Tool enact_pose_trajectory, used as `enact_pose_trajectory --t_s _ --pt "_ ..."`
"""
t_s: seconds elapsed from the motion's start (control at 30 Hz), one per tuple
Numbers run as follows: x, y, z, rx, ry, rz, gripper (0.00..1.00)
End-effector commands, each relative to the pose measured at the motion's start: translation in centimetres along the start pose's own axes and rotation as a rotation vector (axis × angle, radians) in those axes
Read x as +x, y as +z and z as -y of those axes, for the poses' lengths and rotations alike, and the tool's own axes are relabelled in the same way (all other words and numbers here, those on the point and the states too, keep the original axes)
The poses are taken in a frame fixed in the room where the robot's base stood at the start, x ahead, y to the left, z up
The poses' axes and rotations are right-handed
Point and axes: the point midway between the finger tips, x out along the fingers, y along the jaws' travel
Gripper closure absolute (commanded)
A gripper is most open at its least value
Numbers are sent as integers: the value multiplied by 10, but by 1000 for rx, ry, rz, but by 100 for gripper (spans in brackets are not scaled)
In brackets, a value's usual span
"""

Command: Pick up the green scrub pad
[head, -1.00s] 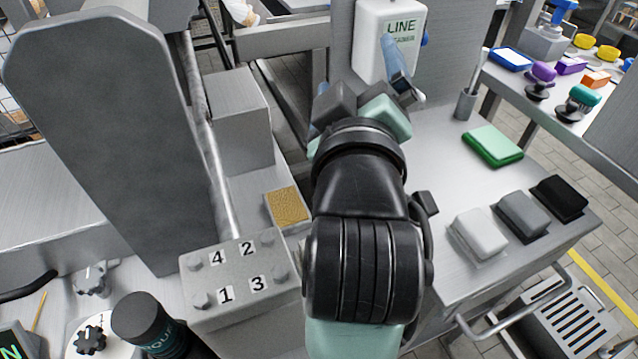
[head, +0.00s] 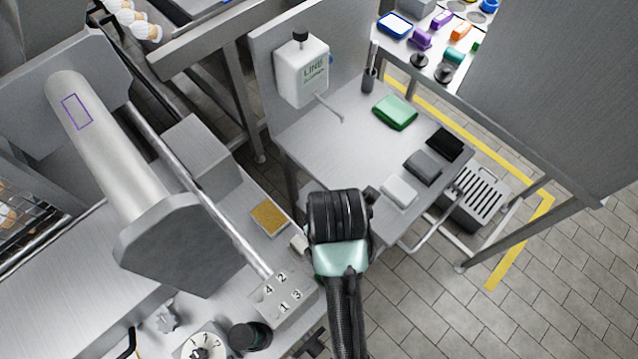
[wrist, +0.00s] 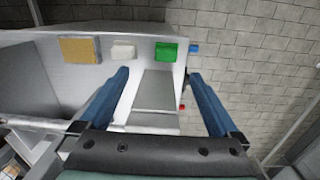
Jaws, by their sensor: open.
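The green scrub pad (head: 395,112) lies flat towards the back of the grey metal side table (head: 330,150) in the head view. In the head view my arm hides the gripper, at the table's near left edge, well short of the pad.
A white pad (head: 399,192), a grey pad (head: 423,168) and a black pad (head: 445,143) line the table's right edge. A white dispenser (head: 302,72) hangs on the back panel. A holder (head: 369,80) stands behind the green pad. The table's middle is clear.

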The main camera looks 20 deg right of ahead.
Motion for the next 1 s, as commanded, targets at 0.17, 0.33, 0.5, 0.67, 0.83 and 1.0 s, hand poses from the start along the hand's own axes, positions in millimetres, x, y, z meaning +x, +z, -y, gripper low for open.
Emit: enact_pose_trajectory --t_s 0.17,0.33,0.5,0.67,0.83,1.0 --pt "8 -5 13 -38 -42 -29 3" --pt "41 -6 14 -38 -43 -29 3" --pt "67 -6 14 -36 -39 -27 3" --pt "78 -6 14 -36 -37 -25 3" --pt "99 -7 15 -37 -39 -27 3" --pt "121 -8 15 -37 -37 -26 3"
